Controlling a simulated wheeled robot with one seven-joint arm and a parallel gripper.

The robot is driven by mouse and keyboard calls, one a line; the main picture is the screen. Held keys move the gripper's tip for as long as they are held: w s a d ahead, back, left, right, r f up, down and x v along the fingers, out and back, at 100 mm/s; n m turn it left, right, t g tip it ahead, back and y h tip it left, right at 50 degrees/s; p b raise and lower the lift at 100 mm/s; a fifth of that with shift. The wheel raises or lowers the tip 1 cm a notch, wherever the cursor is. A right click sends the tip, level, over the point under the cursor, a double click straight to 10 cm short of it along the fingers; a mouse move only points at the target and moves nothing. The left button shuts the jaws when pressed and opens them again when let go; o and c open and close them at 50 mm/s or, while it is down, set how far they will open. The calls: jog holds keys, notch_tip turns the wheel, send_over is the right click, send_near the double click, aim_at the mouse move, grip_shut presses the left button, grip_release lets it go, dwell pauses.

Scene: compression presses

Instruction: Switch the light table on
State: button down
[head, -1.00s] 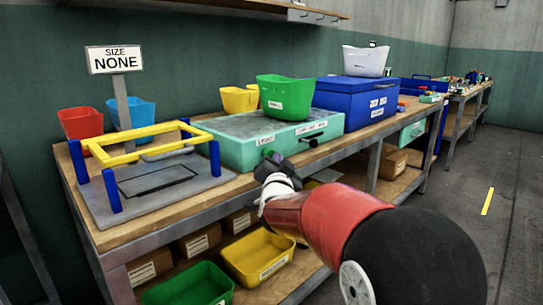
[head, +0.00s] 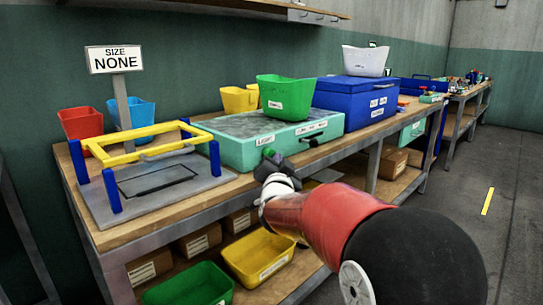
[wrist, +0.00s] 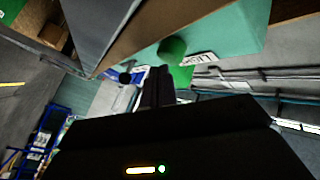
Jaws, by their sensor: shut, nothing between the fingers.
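The light table is a teal box (head: 235,152) with a grey mottled top, standing on the workbench. Its front face has a label reading LIGHT (head: 265,141) and a green knob or button (head: 268,153) below that label. The green knob also shows in the wrist view (wrist: 172,48), sticking out from the teal face. My gripper (head: 268,166) is shut and empty at the front of the box, just by the green knob. In the wrist view its fingertips (wrist: 158,71) are close to the knob; I cannot tell whether they touch. The top shows no clear glow.
A green bin (head: 285,97) stands on the light table. A black handle (head: 313,142) juts from its front, right of my gripper. A yellow frame with blue posts (head: 112,188) stands at left, a blue box (head: 357,101) at right.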

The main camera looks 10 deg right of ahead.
dwell(0.3)
jog(key=shift+w+a, duration=0.3)
jog(key=shift+w, duration=0.05)
jog(key=shift+w+a, duration=0.1)
jog(key=shift+w, duration=0.05)
dwell(0.5)
jog(key=shift+s+d+b, duration=0.35)
jog(key=shift+s+b, duration=0.2)
jog(key=shift+b, duration=0.25)
jog(key=s+d+b, duration=0.3)
jog(key=s+b, duration=0.1)
jog(key=shift+s+d+b, duration=0.3)
jog(key=shift+s, duration=0.1)
